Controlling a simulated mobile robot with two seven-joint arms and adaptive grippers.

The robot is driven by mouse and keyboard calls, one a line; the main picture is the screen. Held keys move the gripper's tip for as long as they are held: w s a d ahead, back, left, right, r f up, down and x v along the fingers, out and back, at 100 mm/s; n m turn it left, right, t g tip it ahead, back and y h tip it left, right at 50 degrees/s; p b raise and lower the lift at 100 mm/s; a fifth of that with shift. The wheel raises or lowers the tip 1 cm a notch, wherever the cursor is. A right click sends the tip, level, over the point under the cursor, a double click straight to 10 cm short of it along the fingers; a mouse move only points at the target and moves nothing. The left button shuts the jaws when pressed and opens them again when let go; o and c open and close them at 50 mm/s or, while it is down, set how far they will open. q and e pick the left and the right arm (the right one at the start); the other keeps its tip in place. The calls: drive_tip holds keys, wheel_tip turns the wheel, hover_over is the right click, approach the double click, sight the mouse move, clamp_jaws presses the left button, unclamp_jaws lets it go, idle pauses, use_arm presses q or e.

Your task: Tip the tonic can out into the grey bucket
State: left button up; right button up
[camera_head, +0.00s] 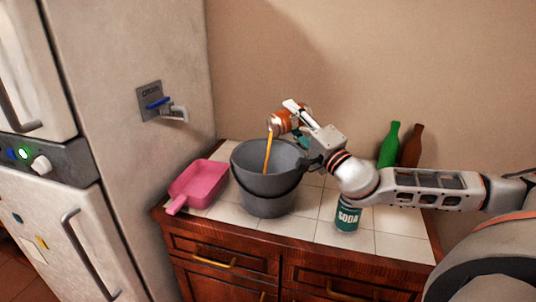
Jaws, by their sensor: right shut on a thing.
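My right gripper (302,122) is shut on an orange can (284,122) above the back right of the grey bucket (268,195). The can is tilted, with its mouth towards the left and down. An orange stream (267,152) runs from it into the bucket. The can's label cannot be read, so I cannot tell from the lettering whether it is the tonic can. The bucket stands upright on the tiled counter, and its floor is hidden. My left gripper is not in view.
A teal soda can (347,215) stands upright at the front right under my right arm. A pink dustpan (198,186) lies left of the bucket. Green (389,146) and brown (411,147) bottles stand at the back right. A fridge (125,150) bounds the left side.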

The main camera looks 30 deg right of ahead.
drive_tip(key=shift+a+f+n, duration=0.1)
drive_tip(key=shift+f+n, duration=0.5)
drive_tip(key=shift+f, duration=0.1)
drive_tip(key=shift+r+n+y, duration=0.2)
drive_tip(key=shift+n+y, duration=0.1)
drive_tip(key=shift+y, duration=0.1)
drive_tip(key=shift+a+r+n+p, duration=0.15)
drive_tip(key=shift+n+p, duration=0.25)
drive_tip(key=shift+p, duration=0.2)
